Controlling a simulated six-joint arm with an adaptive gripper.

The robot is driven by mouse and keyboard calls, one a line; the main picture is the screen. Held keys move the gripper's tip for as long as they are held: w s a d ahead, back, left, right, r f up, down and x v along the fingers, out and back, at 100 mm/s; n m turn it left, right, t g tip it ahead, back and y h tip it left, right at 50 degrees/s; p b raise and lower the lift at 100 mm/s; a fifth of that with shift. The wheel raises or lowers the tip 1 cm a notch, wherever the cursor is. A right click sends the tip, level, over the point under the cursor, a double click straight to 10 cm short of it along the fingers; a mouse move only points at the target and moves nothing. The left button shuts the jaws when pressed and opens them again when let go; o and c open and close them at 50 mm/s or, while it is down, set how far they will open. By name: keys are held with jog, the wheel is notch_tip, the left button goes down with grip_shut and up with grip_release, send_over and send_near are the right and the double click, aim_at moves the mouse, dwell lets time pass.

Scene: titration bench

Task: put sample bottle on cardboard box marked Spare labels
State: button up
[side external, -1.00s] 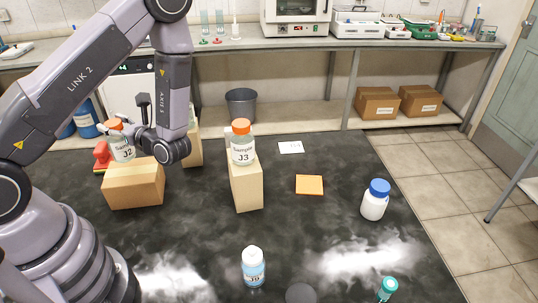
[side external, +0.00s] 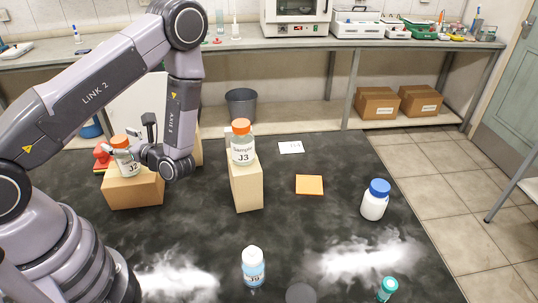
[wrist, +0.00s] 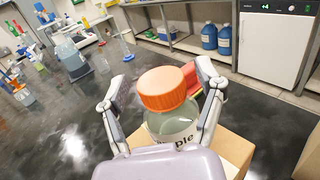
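The sample bottle J2 (side external: 125,162), clear with an orange cap, stands at the top of the cardboard box (side external: 133,190). Its base appears to meet the box top. No "Spare labels" marking is readable on this box. My gripper (wrist: 168,85) has one finger on each side of the bottle, whose orange cap (wrist: 166,88) shows between them in the wrist view. I cannot tell whether the fingers press on the glass or stand slightly apart. The box also shows under the bottle in the wrist view (wrist: 232,150).
A similar bottle J3 (side external: 242,148) stands on a tall box (side external: 246,186) to the right. A red object (side external: 102,155) lies behind the J2 box. The dark table between is clear.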

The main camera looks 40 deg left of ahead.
jog(key=shift+d+r, duration=0.15)
jog(key=w+d, duration=0.2)
jog(key=d, duration=0.9)
jog(key=s+d+r+n+t+h, duration=0.2)
jog(key=s+r+n+h, duration=0.2)
jog(key=r, duration=0.4)
jog(key=s+d+r+n+t+h, duration=0.2)
jog(key=s+r+n+t+h, duration=0.1)
jog(key=r+n+h, duration=0.3)
jog(key=s+d+r+n+t+h, duration=0.2)
jog(key=r+n+h, duration=0.4)
jog(key=r, duration=0.4)
jog(key=s+t+h, duration=0.1)
jog(key=s, duration=0.1)
jog(key=shift+s+r+h, duration=0.15)
jog(key=shift+s+h, duration=0.15)
jog(key=shift+h, duration=0.1)
